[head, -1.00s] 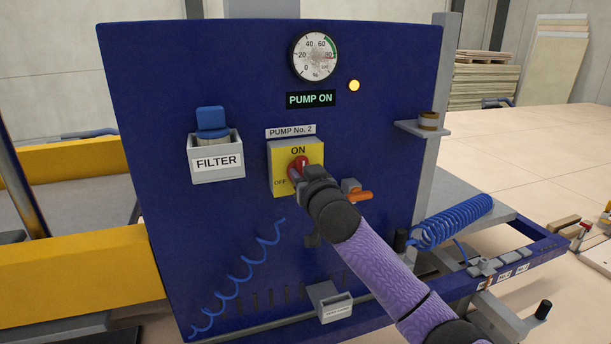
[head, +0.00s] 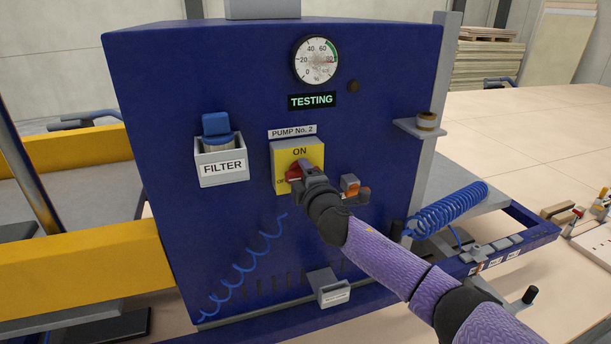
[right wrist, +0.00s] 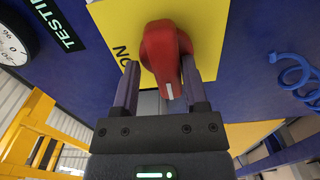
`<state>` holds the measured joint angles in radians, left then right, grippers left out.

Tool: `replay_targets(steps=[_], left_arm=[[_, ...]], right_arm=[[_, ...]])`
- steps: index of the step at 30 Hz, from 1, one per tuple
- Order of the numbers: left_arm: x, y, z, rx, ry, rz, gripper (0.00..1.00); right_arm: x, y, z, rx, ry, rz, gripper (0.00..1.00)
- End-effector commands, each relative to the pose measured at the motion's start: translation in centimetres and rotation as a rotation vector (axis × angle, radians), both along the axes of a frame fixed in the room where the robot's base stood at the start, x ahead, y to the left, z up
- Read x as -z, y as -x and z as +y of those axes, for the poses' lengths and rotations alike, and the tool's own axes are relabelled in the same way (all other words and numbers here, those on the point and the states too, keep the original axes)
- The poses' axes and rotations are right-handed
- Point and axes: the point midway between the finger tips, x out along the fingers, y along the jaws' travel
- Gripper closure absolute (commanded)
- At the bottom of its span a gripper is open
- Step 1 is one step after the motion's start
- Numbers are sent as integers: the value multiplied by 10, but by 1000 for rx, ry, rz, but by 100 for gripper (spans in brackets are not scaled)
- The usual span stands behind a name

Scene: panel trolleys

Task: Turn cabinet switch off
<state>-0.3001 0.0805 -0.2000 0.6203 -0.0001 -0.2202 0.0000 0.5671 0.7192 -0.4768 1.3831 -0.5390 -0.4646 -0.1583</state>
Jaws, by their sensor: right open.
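The cabinet switch is a red rotary knob (head: 293,171) on a yellow plate (head: 284,153) marked ON and OFF, under the label PUMP No. 2. In the head view the knob's red end lies near the OFF mark, partly hidden by my right gripper (head: 302,174). In the right wrist view the knob (right wrist: 163,50) fills the centre, its white-marked end pointing down the picture. My right gripper (right wrist: 160,92) is open, with one finger on each side of that end and a gap visible. The display (head: 312,101) reads TESTING. The lamp (head: 353,87) is dark. My left gripper is not in view.
The blue cabinet (head: 160,110) also bears a gauge (head: 316,60), a FILTER holder (head: 221,166) and an orange-handled valve (head: 354,190) close to the right of my gripper. A coiled blue hose (head: 450,209) lies at right. A yellow rail (head: 75,262) stands at left.

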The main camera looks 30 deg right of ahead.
Motion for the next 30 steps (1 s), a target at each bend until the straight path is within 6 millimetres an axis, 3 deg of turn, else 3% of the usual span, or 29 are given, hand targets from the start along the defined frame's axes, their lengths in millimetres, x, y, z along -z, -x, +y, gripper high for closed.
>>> replay_targets(steps=[8,15,19,30], left_arm=[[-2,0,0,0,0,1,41],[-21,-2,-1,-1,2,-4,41],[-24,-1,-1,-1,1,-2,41],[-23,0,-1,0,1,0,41]], right_arm=[[3,3,-1,7,-1,7,33],[0,50,12,0,-1,8,33],[2,66,16,1,-1,6,33],[2,68,17,1,-2,4,33]])
